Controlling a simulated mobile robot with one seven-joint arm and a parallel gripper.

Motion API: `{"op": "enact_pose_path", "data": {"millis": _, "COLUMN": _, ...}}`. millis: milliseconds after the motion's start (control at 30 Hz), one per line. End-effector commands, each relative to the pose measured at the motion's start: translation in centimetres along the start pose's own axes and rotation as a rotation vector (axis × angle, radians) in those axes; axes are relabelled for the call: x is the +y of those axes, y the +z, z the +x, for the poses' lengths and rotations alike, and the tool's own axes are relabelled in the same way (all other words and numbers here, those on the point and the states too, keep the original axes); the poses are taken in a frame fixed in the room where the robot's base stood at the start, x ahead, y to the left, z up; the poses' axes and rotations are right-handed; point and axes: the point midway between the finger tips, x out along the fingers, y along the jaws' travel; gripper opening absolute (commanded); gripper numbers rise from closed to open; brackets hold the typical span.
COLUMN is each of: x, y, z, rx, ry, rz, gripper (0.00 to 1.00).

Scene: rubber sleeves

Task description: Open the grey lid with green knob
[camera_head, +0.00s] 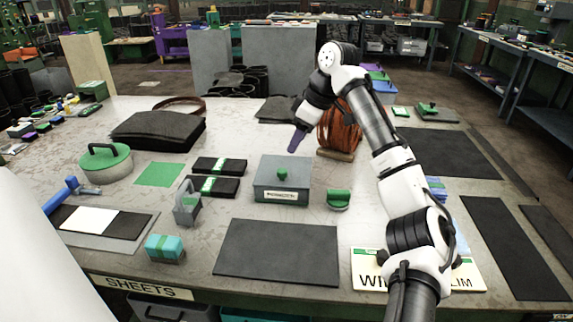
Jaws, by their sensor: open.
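A grey square box (270,192) with a label on its front stands near the middle of the table. Its flat grey lid (268,169) is on the box, with a small green knob (281,174) at its centre. My gripper (293,149), with purple fingers, is above and behind the box, pointing down and apart from the knob. It is open with nothing seen in it; the gap between the fingers is hard to make out at this angle.
A brown coil (338,128) stands just right of my gripper. Black packs with green bands (218,166) lie left of the box, and a green block (338,199) is at its right. A dark mat (277,252) in front is bare. Black folded sheets (158,130) lie at the back left.

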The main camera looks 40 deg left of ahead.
Motion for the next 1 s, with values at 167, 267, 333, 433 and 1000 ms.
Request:
{"op": "enact_pose_path", "data": {"millis": 167, "x": 0.0, "y": 0.1, "z": 4.0, "rx": -0.001, "ry": -0.001, "rz": 0.001, "gripper": 0.48}}
{"op": "enact_pose_path", "data": {"millis": 267, "x": 0.0, "y": 0.1, "z": 6.0, "rx": -0.001, "ry": -0.001, "rz": 0.001, "gripper": 0.48}}
{"op": "enact_pose_path", "data": {"millis": 333, "x": 0.0, "y": 0.0, "z": 7.2, "rx": 0.0, "ry": 0.0, "rz": 0.001, "gripper": 0.48}}
{"op": "enact_pose_path", "data": {"millis": 433, "x": 0.0, "y": 0.0, "z": 8.6, "rx": 0.0, "ry": 0.001, "rz": 0.001, "gripper": 0.48}}
{"op": "enact_pose_path", "data": {"millis": 1000, "x": 0.0, "y": 0.0, "z": 10.1, "rx": 0.001, "ry": 0.002, "rz": 0.001, "gripper": 0.36}}
